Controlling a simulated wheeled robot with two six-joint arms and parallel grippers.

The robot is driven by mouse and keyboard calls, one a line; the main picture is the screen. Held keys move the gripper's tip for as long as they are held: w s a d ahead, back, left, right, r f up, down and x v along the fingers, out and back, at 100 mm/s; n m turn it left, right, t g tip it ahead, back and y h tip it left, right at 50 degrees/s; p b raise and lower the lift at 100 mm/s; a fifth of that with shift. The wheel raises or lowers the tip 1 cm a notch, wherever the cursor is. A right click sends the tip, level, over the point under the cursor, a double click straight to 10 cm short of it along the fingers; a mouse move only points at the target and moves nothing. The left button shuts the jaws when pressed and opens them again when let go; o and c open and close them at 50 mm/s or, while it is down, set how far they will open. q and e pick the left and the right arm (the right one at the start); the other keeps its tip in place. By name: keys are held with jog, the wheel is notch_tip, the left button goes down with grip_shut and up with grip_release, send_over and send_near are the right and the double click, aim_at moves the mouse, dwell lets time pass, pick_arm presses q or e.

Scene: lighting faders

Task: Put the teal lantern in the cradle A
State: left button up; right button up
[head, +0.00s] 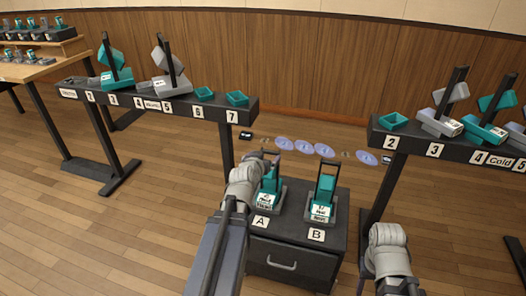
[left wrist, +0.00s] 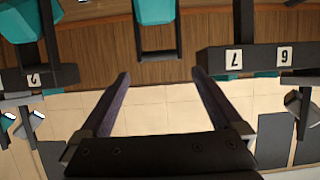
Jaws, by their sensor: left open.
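A teal lantern (head: 267,182) with a dark upright handle stands at the place labelled A (head: 261,222) on a dark cabinet. Another teal lantern (head: 323,190) stands upright at the place labelled B (head: 316,235). My left gripper (head: 270,158) is at the upper part of the lantern at A and partly hides it. In the left wrist view my left gripper (left wrist: 160,73) is open and empty. A teal body with a dark handle frame (left wrist: 157,52) lies just beyond its fingertips, apart from them. My right arm shows at the lower right; its fingers do not show.
A dark shelf (head: 181,110) with numbered places and teal and grey lanterns stands at the left; a similar shelf (head: 450,153) stands at the right. Purple discs (head: 305,148) show behind the cabinet (head: 272,261). Wooden floor is clear at the left.

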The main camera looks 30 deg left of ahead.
pick_arm(q)
jog(key=shift+s+d, duration=0.1)
jog(key=shift+s, duration=0.1)
jog(key=s+d+f+m+g+h, duration=0.2)
jog(key=d+f+g, duration=0.15)
jog(key=d, duration=0.55)
jog(key=s+d+f+m+g+h, duration=0.15)
jog(key=d+f, duration=0.35)
jog(key=d, duration=0.5)
jog(key=s+d+f+m+g+y, duration=0.1)
jog(key=s+d+f+g, duration=0.1)
jog(key=s+d+g, duration=0.2)
jog(key=s+d+f+m+g+y, duration=0.1)
jog(key=s+d+g, duration=0.3)
jog(key=s+d, duration=0.4)
jog(key=s+f+m, duration=0.1)
jog(key=s, duration=0.4)
jog(key=shift+d+f, duration=0.25)
jog(key=shift+f, duration=0.15)
